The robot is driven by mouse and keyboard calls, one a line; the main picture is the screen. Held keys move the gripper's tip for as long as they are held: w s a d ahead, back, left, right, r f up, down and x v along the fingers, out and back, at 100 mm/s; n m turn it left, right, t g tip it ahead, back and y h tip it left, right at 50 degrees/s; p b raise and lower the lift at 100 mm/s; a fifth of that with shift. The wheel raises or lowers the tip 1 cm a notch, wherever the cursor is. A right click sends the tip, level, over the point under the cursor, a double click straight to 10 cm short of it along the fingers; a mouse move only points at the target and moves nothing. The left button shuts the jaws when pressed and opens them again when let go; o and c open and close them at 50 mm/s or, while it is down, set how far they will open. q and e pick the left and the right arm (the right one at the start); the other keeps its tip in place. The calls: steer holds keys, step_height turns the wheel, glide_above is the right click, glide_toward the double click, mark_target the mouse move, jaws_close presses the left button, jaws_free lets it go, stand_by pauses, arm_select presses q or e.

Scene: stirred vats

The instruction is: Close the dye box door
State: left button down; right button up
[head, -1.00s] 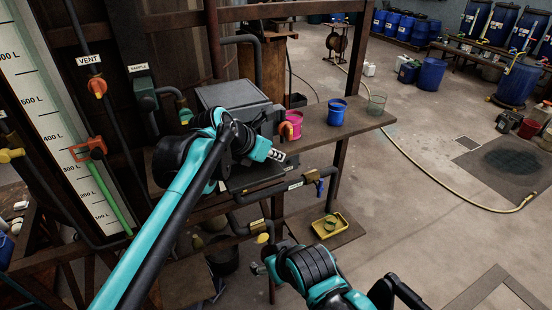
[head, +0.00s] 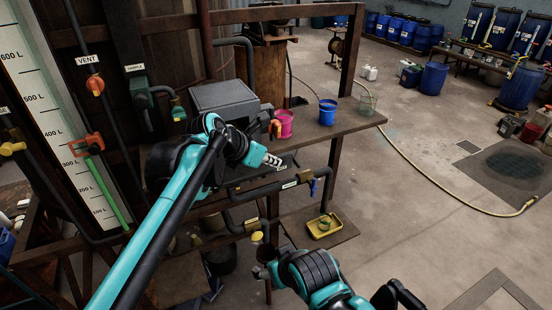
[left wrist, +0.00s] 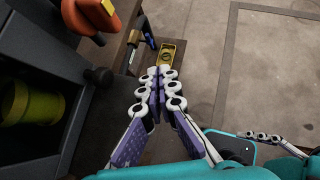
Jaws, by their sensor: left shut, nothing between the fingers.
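The dye box is a dark grey box (head: 222,97) on the wooden shelf, behind my left wrist. In the left wrist view its front (left wrist: 55,55) stands open at the left, with a yellow-green container (left wrist: 28,103) inside. A black knob (left wrist: 99,77) shows beside its edge. A dark flat panel (head: 280,181) lies below my left gripper; I cannot tell for sure that it is the door. My left gripper (head: 272,161) is shut and empty in front of the box; its fingers (left wrist: 160,85) meet in the wrist view.
An orange handle (left wrist: 97,14) is close to the box front. Pipes with valves run below. A yellow tray (head: 324,226) sits lower. Open floor lies right.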

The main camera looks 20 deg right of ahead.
arm_select(q)
steer(key=s+r+b, duration=0.1)
steer(key=s+r, duration=0.6)
steer(key=a+f+m+t+y+b, duration=0.35)
steer(key=a+f+m+b, duration=0.65)
steer(key=a+f+b, duration=1.1)
steer(key=s+a+f+m+y+b, duration=0.1)
steer(key=s+a+f+m+b, duration=0.2)
steer(key=a+f, duration=0.4)
steer(key=s+a+f+m+y+b, duration=0.2)
steer(key=a+f, duration=0.5)
steer(key=f, duration=1)
steer(key=s+a+f+m+y+b, duration=0.2)
steer(key=s+a+f+m+b, duration=0.3)
steer(key=f, duration=0.7)
steer(key=a+m, duration=0.2)
steer(key=a, duration=0.1)
steer(key=shift+f+m+b, duration=0.25)
steer(key=shift+m+b, duration=0.15)
arm_select(e)
step_height(320, 180, down, 33)
steer(key=shift+w, duration=0.15)
arm_select(q)
steer(key=shift+s, duration=0.1)
